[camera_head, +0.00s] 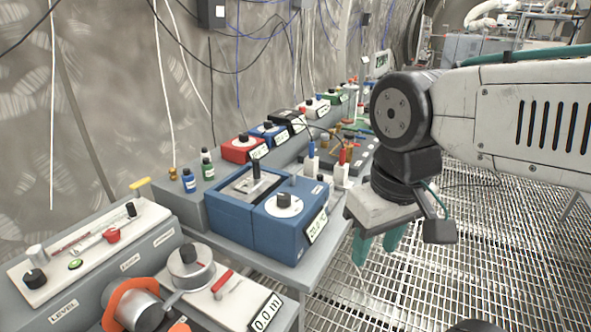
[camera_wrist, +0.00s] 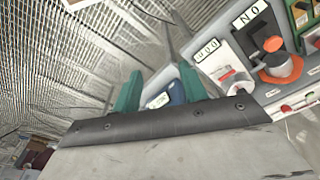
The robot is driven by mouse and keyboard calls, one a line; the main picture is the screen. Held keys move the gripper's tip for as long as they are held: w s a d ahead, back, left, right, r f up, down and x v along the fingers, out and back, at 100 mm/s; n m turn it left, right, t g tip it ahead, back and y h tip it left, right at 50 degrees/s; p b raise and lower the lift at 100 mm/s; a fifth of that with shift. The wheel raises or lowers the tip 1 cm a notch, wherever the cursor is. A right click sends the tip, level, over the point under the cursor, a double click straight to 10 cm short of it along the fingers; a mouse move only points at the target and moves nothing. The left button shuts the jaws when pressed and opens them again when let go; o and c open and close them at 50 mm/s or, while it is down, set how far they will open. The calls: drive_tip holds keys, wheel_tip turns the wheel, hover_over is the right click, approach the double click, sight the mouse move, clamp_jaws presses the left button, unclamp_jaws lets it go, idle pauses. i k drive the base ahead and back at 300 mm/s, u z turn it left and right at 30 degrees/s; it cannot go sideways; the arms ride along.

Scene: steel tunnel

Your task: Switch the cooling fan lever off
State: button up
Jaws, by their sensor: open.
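No label in view reads as cooling fan, so I cannot tell which control is its lever. One candidate is the red-handled lever (camera_head: 222,281) on the white-topped unit with the 0.0 display, at the bottom of the head view. Another is the black upright lever (camera_head: 256,171) on the blue box (camera_head: 236,221). My gripper (camera_head: 378,252) has two teal fingers, apart and empty, pointing down over the grated floor to the right of the blue box. In the wrist view my gripper (camera_wrist: 160,82) shows its fingers spread, with a blue thing (camera_wrist: 188,84) beyond them.
A LEVEL panel (camera_head: 88,243) with knobs and a red handle stands at the lower left. An orange ring on a cylinder (camera_head: 133,300) is beside it. Red, blue and black boxes (camera_head: 269,131) line the bench's back.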

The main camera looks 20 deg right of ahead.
sight(293, 175)
drive_tip(key=u, duration=0.55)
drive_tip(key=k, duration=1.3)
drive_tip(key=z, duration=0.05)
drive_tip(key=i, duration=0.5)
drive_tip(key=z, duration=0.85)
drive_tip(key=i, duration=1.2)
drive_tip(key=u, duration=0.45)
